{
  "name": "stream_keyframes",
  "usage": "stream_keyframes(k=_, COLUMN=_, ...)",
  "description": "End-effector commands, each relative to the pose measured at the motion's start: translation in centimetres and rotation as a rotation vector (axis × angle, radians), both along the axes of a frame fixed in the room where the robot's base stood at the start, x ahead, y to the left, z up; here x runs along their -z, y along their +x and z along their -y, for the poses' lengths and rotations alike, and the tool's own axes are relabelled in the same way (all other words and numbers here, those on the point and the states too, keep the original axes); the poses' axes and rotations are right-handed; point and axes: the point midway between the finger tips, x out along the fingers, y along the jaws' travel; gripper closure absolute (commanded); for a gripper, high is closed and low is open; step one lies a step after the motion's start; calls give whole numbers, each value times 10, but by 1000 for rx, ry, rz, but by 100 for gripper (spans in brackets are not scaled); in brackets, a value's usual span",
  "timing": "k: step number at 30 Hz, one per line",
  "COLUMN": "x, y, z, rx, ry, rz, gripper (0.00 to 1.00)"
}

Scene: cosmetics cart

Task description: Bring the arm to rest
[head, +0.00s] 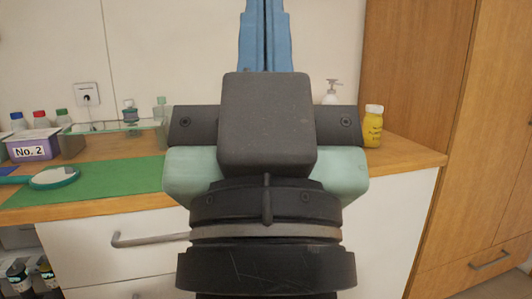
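My gripper (265,12) is in the middle of the head view, seen from behind and pointing up. Its two blue fingers are side by side with only a thin dark line between them, so it looks shut. I see nothing held between them. The top edge of the picture cuts off the ends of the fingers. The dark grey gripper body and pale green housing hide the middle of the counter behind.
A wooden counter (405,160) carries a green mat (112,190), a teal magnifying glass (55,178), a purple "No. 2" box (30,150) with capped bottles, a glass tray (110,129), a yellow bottle (372,128) and a pump bottle (331,94). A wooden cabinet (440,80) stands right.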

Motion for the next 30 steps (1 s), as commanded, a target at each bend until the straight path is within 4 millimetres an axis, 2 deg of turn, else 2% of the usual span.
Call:
stream_keyframes(k=1, x=-24, y=-11, z=1, rx=26, ry=-11, rz=27, gripper=100)
stream_keyframes(k=3, x=-46, y=-7, z=1, rx=21, ry=-9, rz=17, gripper=100)
stream_keyframes(k=8, x=-91, y=-6, z=1, rx=18, ry=-7, rz=15, gripper=100)
stream_keyframes(k=24, x=-257, y=-5, z=0, rx=14, ry=-6, rz=13, gripper=100)
stream_keyframes(k=30, x=-303, y=-5, z=0, rx=13, ry=-5, rz=13, gripper=100)
